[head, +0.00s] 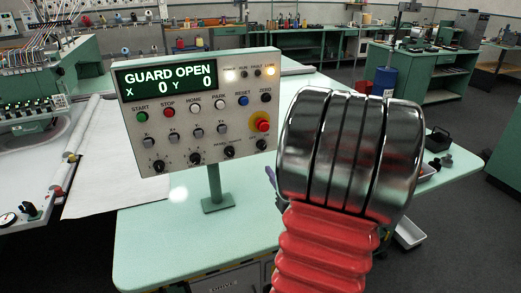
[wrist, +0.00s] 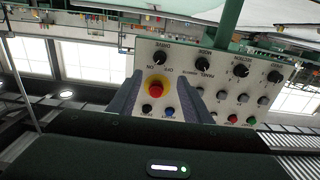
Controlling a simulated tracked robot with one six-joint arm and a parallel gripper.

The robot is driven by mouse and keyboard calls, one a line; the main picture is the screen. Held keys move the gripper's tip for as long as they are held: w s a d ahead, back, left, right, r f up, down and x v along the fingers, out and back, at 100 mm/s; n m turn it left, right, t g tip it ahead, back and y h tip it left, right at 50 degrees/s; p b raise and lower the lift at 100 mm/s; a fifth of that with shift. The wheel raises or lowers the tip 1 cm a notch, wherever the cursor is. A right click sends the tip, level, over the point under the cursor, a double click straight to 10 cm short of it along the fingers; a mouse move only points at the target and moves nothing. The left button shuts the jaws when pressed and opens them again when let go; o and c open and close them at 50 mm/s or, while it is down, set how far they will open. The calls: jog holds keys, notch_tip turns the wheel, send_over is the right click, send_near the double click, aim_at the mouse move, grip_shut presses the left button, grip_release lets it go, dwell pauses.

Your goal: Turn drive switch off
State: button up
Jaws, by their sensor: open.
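The control panel (head: 190,110) stands on a post on the pale green table, its display reading GUARD OPEN. The drive switch (head: 261,144) is a black knob at its lower right, below the red emergency stop (head: 262,123). The wrist view shows the panel upside down, with the drive switch (wrist: 158,57) marked ON and OFF; its pointer is too small to read surely. My gripper (wrist: 161,84) is open and empty, its fingers appearing either side of the emergency stop. In the head view my arm hides most of the gripper; contact cannot be told.
Several other black knobs (wrist: 204,64) and push buttons (head: 168,112) crowd the panel near the switch. White fabric (head: 120,170) lies left of the table. A blue barrel (head: 384,82) and a green bench (head: 425,75) stand behind at right.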

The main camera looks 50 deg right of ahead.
aim_at(263, 147)
jog(key=shift+w, duration=0.1)
jog(key=x, duration=1.3)
jog(key=shift+w+d, duration=0.2)
jog(key=shift+w, duration=0.05)
jog(key=shift+c, duration=0.3)
